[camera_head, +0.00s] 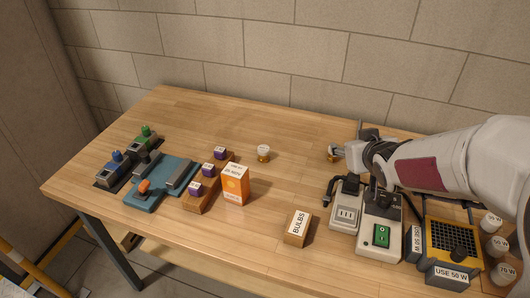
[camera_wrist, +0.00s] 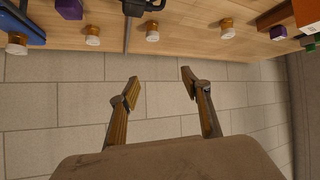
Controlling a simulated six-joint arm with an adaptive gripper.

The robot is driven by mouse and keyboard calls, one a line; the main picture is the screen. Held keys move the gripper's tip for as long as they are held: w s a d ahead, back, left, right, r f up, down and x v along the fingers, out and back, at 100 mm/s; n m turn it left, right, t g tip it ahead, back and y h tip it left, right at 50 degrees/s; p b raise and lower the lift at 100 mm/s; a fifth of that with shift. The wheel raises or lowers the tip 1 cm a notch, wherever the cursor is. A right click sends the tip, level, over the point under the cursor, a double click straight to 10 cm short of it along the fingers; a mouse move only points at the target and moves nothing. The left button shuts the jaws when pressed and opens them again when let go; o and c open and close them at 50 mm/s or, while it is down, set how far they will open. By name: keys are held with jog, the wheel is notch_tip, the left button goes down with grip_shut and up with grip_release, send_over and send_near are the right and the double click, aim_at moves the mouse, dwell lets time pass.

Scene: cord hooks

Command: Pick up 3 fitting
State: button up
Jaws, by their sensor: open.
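No thing marked "3 fitting" can be read in either view. Three purple pieces with white labels (camera_head: 208,168) sit on a wooden rack at left centre; their print is too small to read. A small white-topped piece with a brass-coloured base (camera_head: 263,152) stands alone on the table behind the orange box. Another brass-coloured piece (camera_head: 333,154) is beside my arm's end. In the wrist view several amber pieces with pale ends (camera_wrist: 152,32) show along the top. My gripper (camera_wrist: 160,86) is open and empty, with wall behind its fingers. The arm partly hides it in the head view.
A blue tray device (camera_head: 160,180) is at left, with an orange box (camera_head: 235,184) and a BULBS block (camera_head: 298,228) in the middle. A green-switch unit (camera_head: 381,234) and a yellow-framed grid box (camera_head: 454,239) crowd the right. The table's back middle is mostly clear.

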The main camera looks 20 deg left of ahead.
jog(key=w+a+f+n+y, duration=0.25)
jog(key=a+f, duration=0.35)
jog(key=a, duration=0.3)
jog(key=n+g+y, duration=0.1)
jog(key=y, duration=0.3)
send_near(266, 151)
jog(key=shift+s+r, duration=0.1)
jog(key=shift+r, duration=0.25)
jog(key=shift+a, duration=0.1)
jog(key=shift+h, duration=0.25)
jog(key=shift+x, duration=3.4)
jog(key=shift+f, duration=0.15)
jog(key=shift+x, duration=2.55)
jog(key=c, duration=1.3)
